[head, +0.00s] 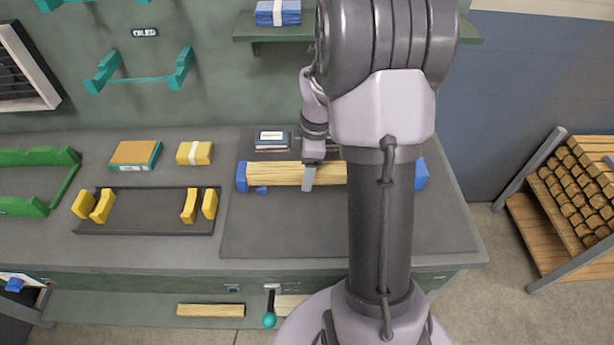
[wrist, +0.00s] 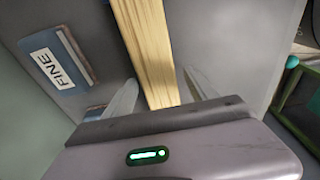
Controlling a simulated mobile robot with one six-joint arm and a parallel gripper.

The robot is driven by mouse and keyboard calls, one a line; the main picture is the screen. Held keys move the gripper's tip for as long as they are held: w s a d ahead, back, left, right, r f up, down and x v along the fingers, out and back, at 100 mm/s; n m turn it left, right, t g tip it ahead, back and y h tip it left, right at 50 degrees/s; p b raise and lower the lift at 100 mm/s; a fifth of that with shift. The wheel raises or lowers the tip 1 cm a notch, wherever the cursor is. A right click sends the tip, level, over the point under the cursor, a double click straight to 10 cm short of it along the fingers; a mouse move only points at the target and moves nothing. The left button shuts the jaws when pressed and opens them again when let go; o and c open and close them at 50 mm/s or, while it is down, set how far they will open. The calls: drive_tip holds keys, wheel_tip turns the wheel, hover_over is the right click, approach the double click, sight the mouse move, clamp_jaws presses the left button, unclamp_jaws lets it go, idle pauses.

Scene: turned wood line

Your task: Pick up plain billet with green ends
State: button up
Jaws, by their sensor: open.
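A pale plain billet (head: 275,174) lies lengthwise on the dark mat of the bench in the head view. Blue shows at both its ends (head: 241,177); I cannot tell whether this is paint or a holder, and I see no green on it. My arm hides part of its right half. My gripper (head: 309,177) is over the billet's middle. In the wrist view the billet (wrist: 148,50) runs between the two pale fingers of my gripper (wrist: 160,92), which are apart, one on each side. Contact is not clear.
A block marked FINE (wrist: 62,62) lies beside the billet. To the left are a dark tray with yellow rests (head: 145,225), a brown-and-teal block (head: 135,154), a yellow block (head: 194,153) and a green rack (head: 40,180). Another plain billet (head: 210,310) lies on the lower shelf.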

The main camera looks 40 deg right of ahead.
drive_tip(key=shift+r, duration=0.15)
clamp_jaws()
